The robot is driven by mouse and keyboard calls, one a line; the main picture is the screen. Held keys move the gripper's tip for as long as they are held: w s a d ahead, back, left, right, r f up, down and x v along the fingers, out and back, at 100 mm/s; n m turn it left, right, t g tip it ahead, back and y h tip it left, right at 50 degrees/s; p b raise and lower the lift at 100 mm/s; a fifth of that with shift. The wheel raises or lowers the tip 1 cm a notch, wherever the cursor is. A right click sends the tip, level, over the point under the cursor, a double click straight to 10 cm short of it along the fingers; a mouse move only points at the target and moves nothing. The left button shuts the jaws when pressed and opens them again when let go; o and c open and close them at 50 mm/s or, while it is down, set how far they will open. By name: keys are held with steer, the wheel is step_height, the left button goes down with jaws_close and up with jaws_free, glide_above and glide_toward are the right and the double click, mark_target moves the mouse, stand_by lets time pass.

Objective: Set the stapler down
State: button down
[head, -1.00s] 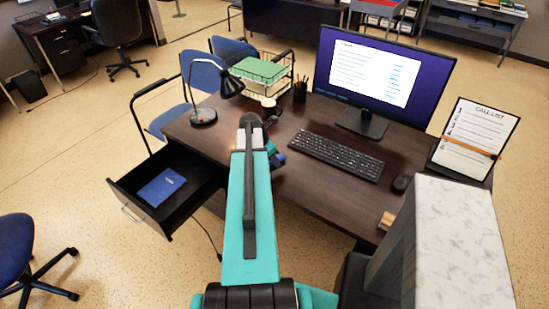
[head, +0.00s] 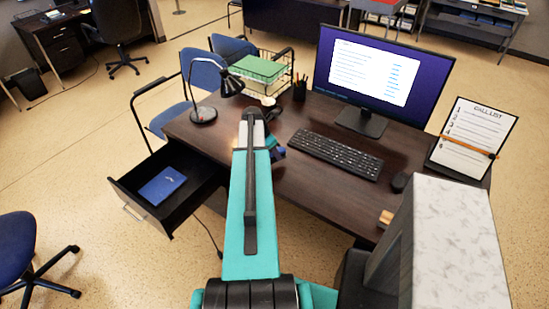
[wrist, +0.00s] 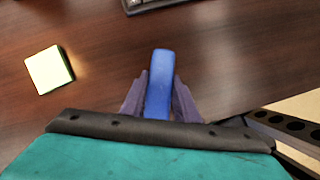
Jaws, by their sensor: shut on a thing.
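The blue stapler (wrist: 159,85) stands out between the two fingers of my gripper (wrist: 160,98) in the wrist view. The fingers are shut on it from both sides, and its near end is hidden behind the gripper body. It is over the dark wooden desk (wrist: 220,50); I cannot tell whether it touches the top.
A pale yellow pad (wrist: 48,70) lies left of the stapler. The keyboard (head: 335,155), monitor (head: 375,75), lamp (head: 204,115) and pen cup (head: 299,91) stand beyond. An open drawer (head: 150,205) holds a blue book (head: 162,186). Bare desk lies around the stapler.

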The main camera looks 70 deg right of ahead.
mark_target(274, 158)
steer(key=shift+d+f+p, duration=0.1)
steer(key=shift+f+p, duration=0.8)
steer(key=shift+f, duration=0.85)
steer(key=shift+f, duration=0.15)
steer(key=c, duration=1.4)
jaws_free()
steer(key=shift+r, duration=0.2)
steer(key=shift+b+v, duration=2.15)
steer(key=shift+v, duration=3.85)
